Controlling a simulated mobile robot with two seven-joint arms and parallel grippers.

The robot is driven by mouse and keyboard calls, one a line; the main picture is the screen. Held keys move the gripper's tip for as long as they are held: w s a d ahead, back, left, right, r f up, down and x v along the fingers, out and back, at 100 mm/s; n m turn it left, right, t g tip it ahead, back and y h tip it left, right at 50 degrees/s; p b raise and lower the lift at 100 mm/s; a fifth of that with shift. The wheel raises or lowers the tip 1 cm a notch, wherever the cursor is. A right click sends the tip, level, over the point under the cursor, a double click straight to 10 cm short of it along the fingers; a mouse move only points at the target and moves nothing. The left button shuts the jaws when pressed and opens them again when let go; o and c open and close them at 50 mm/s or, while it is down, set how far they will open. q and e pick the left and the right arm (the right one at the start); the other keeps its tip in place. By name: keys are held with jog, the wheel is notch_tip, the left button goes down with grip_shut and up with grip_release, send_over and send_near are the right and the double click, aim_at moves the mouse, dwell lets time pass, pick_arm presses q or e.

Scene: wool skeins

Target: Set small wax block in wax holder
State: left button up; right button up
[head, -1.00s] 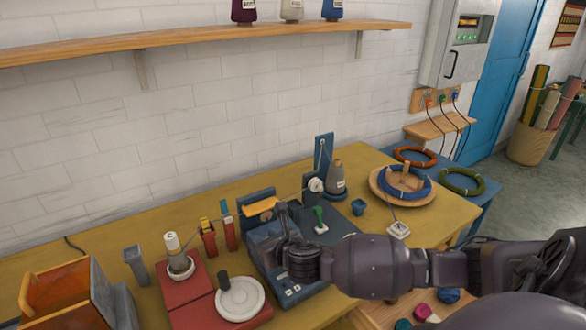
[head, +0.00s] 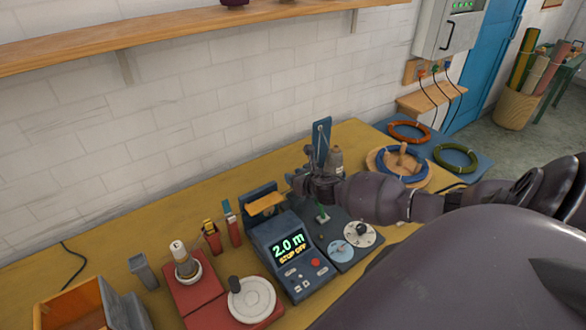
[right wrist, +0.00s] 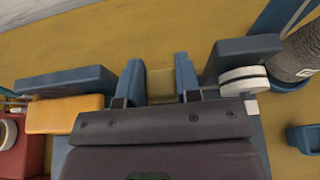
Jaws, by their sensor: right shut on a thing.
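My right gripper (head: 303,182) is above the far side of the blue winding machine (head: 278,238), coming in from the right. In the right wrist view its two blue fingertips (right wrist: 160,82) are shut on a small dull-yellow block, the small wax block (right wrist: 161,84). The block is hidden by the gripper in the head view. A blue upright with a white roller (right wrist: 243,82) stands just right of the fingers. A small blue cup (right wrist: 303,138) lies further right; I cannot tell which part is the wax holder. My left gripper is not in view.
A yellow-orange piece (head: 266,203) sits at the machine's back left. A grey cone (head: 335,158) stands beyond the gripper. Red bases with a white disc (head: 251,299) and a cone stand left. The table front left of the machine holds several tools.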

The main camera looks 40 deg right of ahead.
aim_at(295, 197)
jog(key=shift+f, duration=1.5)
jog(key=shift+f+b, duration=0.65)
jog(key=shift+b, duration=0.2)
jog(key=shift+f+b, duration=0.5)
jog(key=shift+f, duration=0.1)
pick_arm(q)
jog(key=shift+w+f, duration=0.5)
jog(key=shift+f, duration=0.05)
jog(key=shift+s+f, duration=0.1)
pick_arm(e)
jog(key=o, duration=1)
jog(key=shift+s, duration=0.1)
